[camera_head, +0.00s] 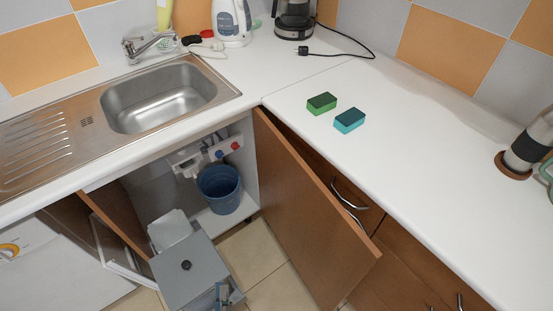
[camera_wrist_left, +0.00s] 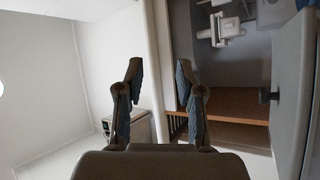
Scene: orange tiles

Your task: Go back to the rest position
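My right gripper is not in either view.
The open brown cabinet door (camera_head: 310,215) stands out at the right. A blue bucket (camera_head: 219,190) sits inside the cabinet. The sink (camera_head: 160,95) is above. Two sponges, green (camera_head: 321,103) and teal (camera_head: 349,121), lie on the white counter (camera_head: 420,150), which has free room around them.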

